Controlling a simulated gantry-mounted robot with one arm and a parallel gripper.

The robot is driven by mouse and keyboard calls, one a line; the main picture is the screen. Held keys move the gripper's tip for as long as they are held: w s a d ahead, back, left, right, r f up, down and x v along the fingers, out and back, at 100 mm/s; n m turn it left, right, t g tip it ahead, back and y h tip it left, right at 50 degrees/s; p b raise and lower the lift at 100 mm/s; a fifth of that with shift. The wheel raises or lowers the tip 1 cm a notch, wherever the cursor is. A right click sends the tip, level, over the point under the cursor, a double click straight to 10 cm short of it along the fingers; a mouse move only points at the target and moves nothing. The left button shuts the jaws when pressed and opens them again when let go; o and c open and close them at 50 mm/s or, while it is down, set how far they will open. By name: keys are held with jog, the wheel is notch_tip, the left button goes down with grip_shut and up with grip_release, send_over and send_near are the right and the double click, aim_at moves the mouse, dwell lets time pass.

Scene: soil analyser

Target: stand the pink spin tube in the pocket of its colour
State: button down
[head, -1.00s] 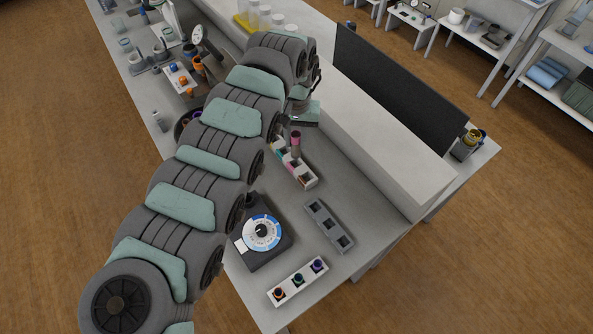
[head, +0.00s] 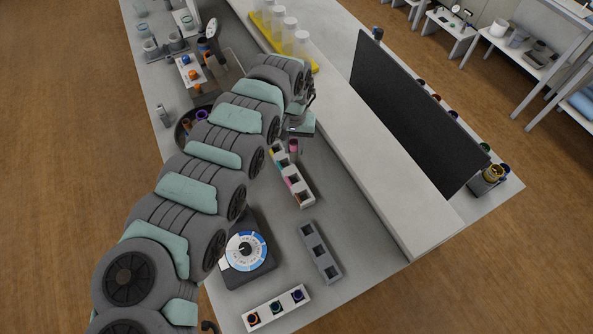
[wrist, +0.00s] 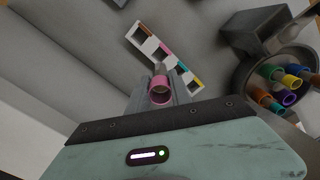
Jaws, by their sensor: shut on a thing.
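The pink spin tube (head: 294,147) is held upright between the jaws of my gripper (head: 295,138), above the table near the far end of the white pocket rack (head: 302,204). In the wrist view the pink tube (wrist: 160,88) sits between the fingers of my gripper (wrist: 158,98), with its open mouth toward the camera. The pink-marked pocket (head: 289,182) looks empty. The tube is apart from it, nearer the yellow and green end. The tube's lower end is partly hidden.
A dark round bowl (wrist: 244,82) holds several coloured tubes. A grey rack (head: 320,251), a dial device (head: 246,250) and a white rack with three tubes (head: 276,308) stand nearer. A long raised white ledge (head: 345,150) borders the work area on the right.

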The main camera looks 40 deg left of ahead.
aim_at(293, 151)
jog(key=shift+f+b, duration=0.65)
jog(key=shift+f, duration=6.6)
jog(key=shift+f, duration=0.15)
jog(key=c, duration=1.2)
grip_release()
jog(key=shift+o, duration=0.2)
notch_tip(293, 151, up, 12)
jog(key=shift+a+f+p, duration=0.1)
jog(key=shift+p, duration=0.6)
jog(key=shift+d+r, duration=0.2)
jog(key=shift+r, duration=0.1)
